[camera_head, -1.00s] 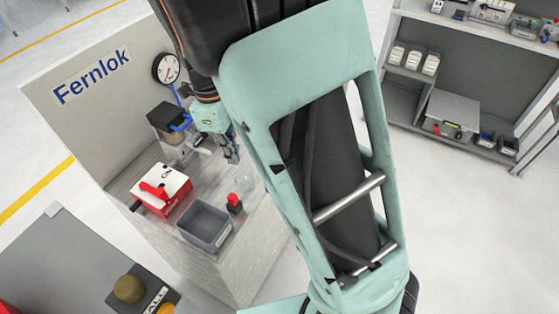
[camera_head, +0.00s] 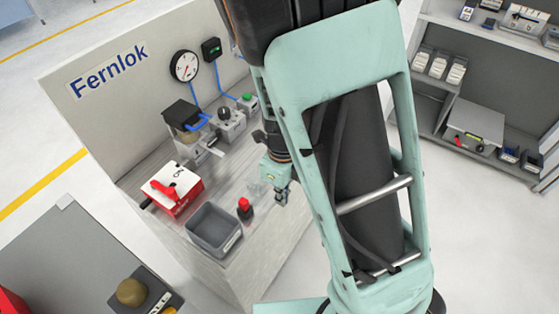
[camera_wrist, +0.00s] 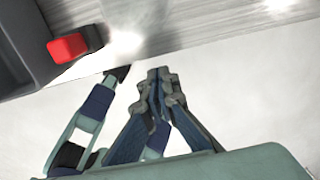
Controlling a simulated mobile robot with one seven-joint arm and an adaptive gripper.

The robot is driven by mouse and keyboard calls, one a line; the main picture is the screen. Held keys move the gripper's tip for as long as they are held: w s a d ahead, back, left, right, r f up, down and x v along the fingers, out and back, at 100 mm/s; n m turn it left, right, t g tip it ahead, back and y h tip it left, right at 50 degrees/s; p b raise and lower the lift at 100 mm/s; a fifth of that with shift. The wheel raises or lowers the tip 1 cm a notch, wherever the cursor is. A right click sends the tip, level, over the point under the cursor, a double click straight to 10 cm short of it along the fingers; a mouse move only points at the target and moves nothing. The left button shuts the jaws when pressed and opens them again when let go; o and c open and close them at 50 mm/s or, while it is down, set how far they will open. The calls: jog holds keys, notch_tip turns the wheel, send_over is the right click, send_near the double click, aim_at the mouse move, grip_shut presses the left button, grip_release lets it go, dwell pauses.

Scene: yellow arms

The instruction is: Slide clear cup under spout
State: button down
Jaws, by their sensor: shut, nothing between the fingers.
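My gripper (camera_head: 281,197) hangs at the right edge of the bench, to the right of the red-topped black item. In the wrist view its fingers (camera_wrist: 160,76) are together and empty, over pale floor beside the bench edge. A faint see-through shape, which seems to be the clear cup (camera_head: 257,188), stands on the bench just left of my gripper. Its outline is hard to make out, and I cannot tell it apart from glare in the wrist view. The dispenser with black top and blue handle (camera_head: 187,116) stands near the back panel. Its spout is too small to make out surely.
A grey bin (camera_head: 213,232), a red box with a lever (camera_head: 176,188) and the red-topped item (camera_head: 245,207) stand on the bench (camera_head: 268,241). A gauge (camera_head: 185,66) is on the back panel. Shelves stand at the right. My arm covers much of the view.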

aim_at(257, 184)
jog(key=shift+w+a+r+p, duration=0.1)
jog(key=shift+w+a+p, duration=0.25)
jog(key=shift+w+a, duration=0.85)
jog(key=shift+a, duration=0.35)
jog(key=shift+w, duration=0.1)
jog(key=shift+w+a+r+p, duration=0.15)
jog(key=shift+w+a+p, duration=0.05)
jog(key=shift+a+p, duration=0.2)
jog(key=w+a+p, duration=0.1)
jog(key=w+a, duration=0.1)
jog(key=w+a+p, duration=0.2)
jog(key=a, duration=0.1)
jog(key=w+a+p, duration=0.1)
jog(key=w+a, duration=0.1)
jog(key=shift+a, duration=0.25)
jog(key=shift+d, duration=0.1)
